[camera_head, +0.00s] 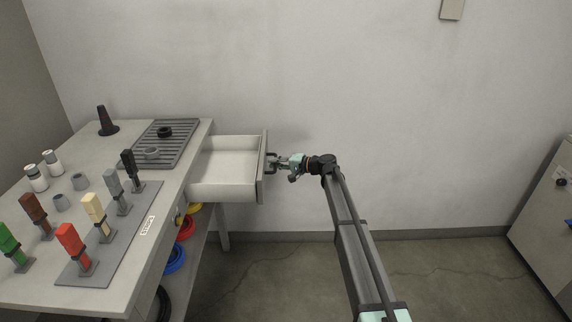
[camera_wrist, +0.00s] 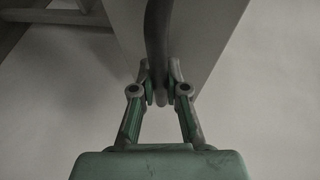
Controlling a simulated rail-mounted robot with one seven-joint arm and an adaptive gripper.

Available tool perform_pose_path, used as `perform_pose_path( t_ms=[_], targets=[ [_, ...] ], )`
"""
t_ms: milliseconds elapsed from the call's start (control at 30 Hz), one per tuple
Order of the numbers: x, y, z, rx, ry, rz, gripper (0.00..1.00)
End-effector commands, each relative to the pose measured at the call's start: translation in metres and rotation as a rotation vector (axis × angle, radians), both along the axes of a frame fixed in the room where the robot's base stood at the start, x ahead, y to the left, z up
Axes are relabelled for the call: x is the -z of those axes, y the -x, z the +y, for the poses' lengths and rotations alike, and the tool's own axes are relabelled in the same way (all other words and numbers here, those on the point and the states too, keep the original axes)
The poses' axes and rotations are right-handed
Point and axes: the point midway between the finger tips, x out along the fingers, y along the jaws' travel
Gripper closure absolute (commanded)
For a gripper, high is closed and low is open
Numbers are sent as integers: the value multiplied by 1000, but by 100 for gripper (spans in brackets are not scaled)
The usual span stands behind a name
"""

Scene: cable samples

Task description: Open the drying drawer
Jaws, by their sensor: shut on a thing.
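The drying drawer (camera_head: 226,170) stands pulled out from the right side of the workbench in the head view, and its white inside looks empty. Its grey front panel (camera_head: 263,168) faces my arm and shows close up in the wrist view (camera_wrist: 205,35). A dark bar handle (camera_wrist: 158,40) sticks out from that panel. My gripper (camera_head: 277,162) is at the handle, and in the wrist view its two fingers (camera_wrist: 160,88) are shut on the bar, one on each side. The handle is small and partly hidden by my gripper in the head view.
The workbench (camera_head: 110,300) carries several coloured cable samples on stands, grey rings, white jars and a dark cone (camera_head: 107,122). Coloured coils sit on a shelf below. Floor right of the drawer is clear up to a cabinet (camera_head: 548,205).

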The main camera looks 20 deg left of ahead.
Motion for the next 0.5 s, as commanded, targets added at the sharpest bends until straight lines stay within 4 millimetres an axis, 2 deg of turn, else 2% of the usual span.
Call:
perform_pose_path(
  t_ms=[400, 433, 500],
  targets=[
    [0, 1, 3, -5, 0, -1, 100],
    [0, 1, 3, -5, 0, -1, 80],
    [0, 1, 3, -5, 0, -1, 61]
  ],
)
